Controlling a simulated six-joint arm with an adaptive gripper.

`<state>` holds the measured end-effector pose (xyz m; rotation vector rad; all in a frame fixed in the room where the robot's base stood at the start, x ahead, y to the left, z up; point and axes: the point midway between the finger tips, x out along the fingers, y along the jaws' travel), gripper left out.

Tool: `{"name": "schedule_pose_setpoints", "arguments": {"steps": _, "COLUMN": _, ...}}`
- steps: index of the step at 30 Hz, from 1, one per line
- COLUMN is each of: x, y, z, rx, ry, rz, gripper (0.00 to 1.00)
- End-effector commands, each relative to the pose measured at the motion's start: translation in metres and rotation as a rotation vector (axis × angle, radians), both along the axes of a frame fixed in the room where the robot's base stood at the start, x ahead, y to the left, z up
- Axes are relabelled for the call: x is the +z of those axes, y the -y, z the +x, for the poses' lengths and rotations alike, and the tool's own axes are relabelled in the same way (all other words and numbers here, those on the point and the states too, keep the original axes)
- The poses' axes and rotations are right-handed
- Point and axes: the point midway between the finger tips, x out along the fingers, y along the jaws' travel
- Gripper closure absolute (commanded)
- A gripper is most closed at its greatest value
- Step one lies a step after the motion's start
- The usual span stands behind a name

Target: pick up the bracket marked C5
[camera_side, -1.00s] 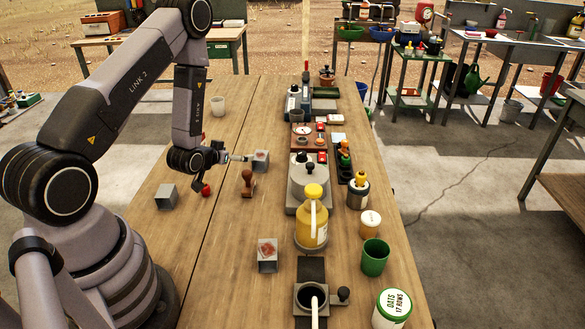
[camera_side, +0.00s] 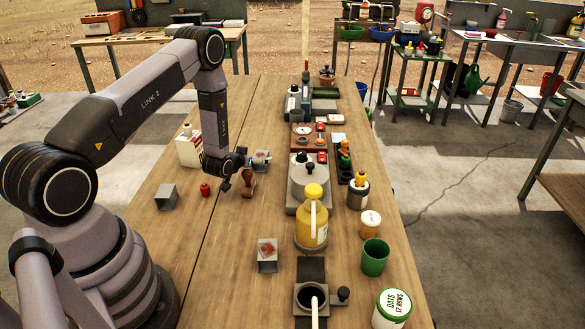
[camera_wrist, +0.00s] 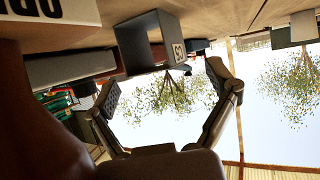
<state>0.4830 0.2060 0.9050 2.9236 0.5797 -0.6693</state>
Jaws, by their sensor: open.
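In the wrist view, an open-ended grey bracket (camera_wrist: 152,40) shows the marking C5 on one face. It lies ahead of my gripper (camera_wrist: 162,80), whose two fingers are spread wide with nothing between them. In the side view, my gripper (camera_side: 247,166) is just left of a grey bracket (camera_side: 262,161) with a reddish patch, overlapping its left edge; I cannot tell whether they touch. Another grey bracket (camera_side: 166,197) stands at the left, and a third (camera_side: 267,256) with a reddish patch stands nearer the camera. Their markings are unreadable in the side view.
A wooden stamp (camera_side: 248,185) stands just below my gripper. A small red object (camera_side: 205,189) lies left of it, and a white jug (camera_side: 188,150) stands behind. The grey device (camera_side: 306,192) and yellow jug (camera_side: 312,226) are to the right.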

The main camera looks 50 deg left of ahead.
Motion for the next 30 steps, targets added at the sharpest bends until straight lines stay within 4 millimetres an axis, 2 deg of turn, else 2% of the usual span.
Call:
{"name": "schedule_pose_setpoints", "arguments": {"steps": 4, "x": -0.0071, "y": -0.0061, "z": 0.0138, "rx": 0.001, "ry": 0.0, "rz": 0.0, "gripper": 0.14}}
{"name": "schedule_pose_setpoints", "arguments": {"steps": 12, "x": -0.0081, "y": -0.0071, "z": 0.0157, "rx": 0.001, "ry": -0.001, "rz": 0.0, "gripper": 0.15}}
{"name": "schedule_pose_setpoints", "arguments": {"steps": 30, "x": -0.0082, "y": -0.0071, "z": 0.0153, "rx": 0.0, "ry": -0.002, "rz": 0.0, "gripper": 0.93}}
